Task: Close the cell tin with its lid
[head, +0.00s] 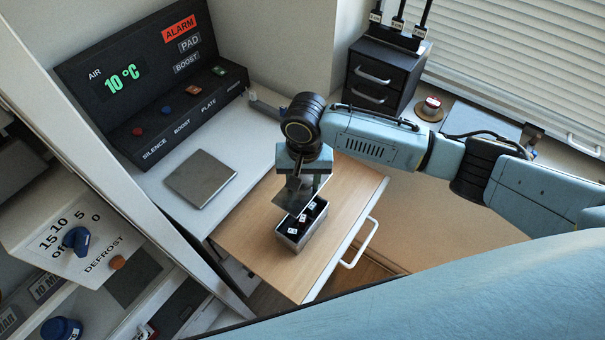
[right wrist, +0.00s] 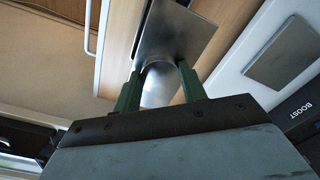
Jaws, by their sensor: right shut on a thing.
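The cell tin (head: 290,243) is an open grey metal box on the wooden drawer-like surface. Dark cells with pale labelled tops show inside it. My right gripper (head: 303,178) is above the tin's far end, shut on the lid (head: 289,201). The lid is a grey metal plate, tilted in the head view and covering part of the tin's far end. I cannot tell whether it touches the tin. In the right wrist view, the green fingers (right wrist: 158,82) close on a rounded metal knob, with the flat lid (right wrist: 175,32) beyond. My left gripper is not in view.
The wooden drawer (head: 250,235) has bare room around the tin and a white handle (head: 360,243). A flat grey plate (head: 200,178) lies on the white counter. A black alarm panel (head: 150,95) stands at the back left, a small black drawer unit (head: 378,75) at the back.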

